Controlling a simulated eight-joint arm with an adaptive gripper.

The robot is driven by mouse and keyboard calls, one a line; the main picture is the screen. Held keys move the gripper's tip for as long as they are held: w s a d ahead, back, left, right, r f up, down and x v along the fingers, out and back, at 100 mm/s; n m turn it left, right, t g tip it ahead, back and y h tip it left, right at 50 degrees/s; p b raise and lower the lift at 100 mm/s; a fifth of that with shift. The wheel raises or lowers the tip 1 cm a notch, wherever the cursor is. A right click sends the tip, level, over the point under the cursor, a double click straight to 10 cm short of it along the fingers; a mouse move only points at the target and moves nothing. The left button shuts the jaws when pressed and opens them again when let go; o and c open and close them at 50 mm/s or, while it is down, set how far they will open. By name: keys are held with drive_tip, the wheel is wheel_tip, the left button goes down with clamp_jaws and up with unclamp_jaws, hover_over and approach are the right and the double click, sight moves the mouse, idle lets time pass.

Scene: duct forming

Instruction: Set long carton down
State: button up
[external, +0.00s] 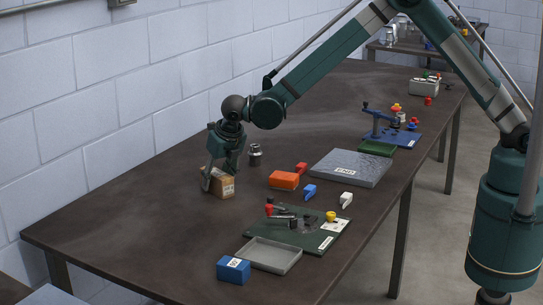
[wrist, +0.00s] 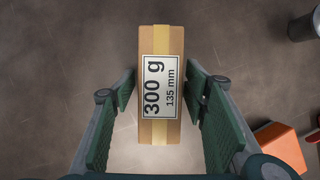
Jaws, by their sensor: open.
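The long carton (external: 220,183) is a tan box with yellow tape. It rests on the brown table near the wall side. In the wrist view the carton (wrist: 161,125) shows its top label, reading 300 g and 135 mm. My gripper (external: 220,181) is lowered over the carton, with a finger on either side. In the wrist view the gripper (wrist: 161,92) is open, and gaps show between the green finger pads and the carton's sides.
An orange block (external: 284,180) and a dark metal cylinder (external: 255,156) stand to the right of the carton. A green fixture board (external: 318,240), a grey tray (external: 272,256) and a blue box (external: 233,270) lie nearer the front. The table left of the carton is clear.

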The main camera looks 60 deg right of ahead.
drive_tip(key=v, duration=1.2)
drive_tip(key=shift+p, duration=0.4)
drive_tip(key=shift+s, duration=0.1)
drive_tip(key=shift+r, duration=0.1)
drive_tip(key=shift+s+d+r, duration=0.1)
drive_tip(key=shift+d+r, duration=0.05)
drive_tip(key=shift+d, duration=0.05)
drive_tip(key=s+d+r+m+t+y, duration=0.1)
drive_tip(key=s+d+r+m, duration=1.3)
drive_tip(key=s+d+r, duration=0.6)
drive_tip(key=s+d+f+m, duration=0.1)
drive_tip(key=s+d+m, duration=0.3)
drive_tip(key=s, duration=0.5)
drive_tip(key=s+d+f+m+t, duration=0.1)
drive_tip(key=s+d+m, duration=0.4)
drive_tip(key=s, duration=0.5)
drive_tip(key=s+d+m+t, duration=0.1)
drive_tip(key=s+d+m, duration=0.3)
drive_tip(key=s+m, duration=0.4)
drive_tip(key=shift+s+d+f+m+y, duration=0.2)
drive_tip(key=shift+s+f+m+y, duration=0.15)
drive_tip(key=shift+s, duration=0.75)
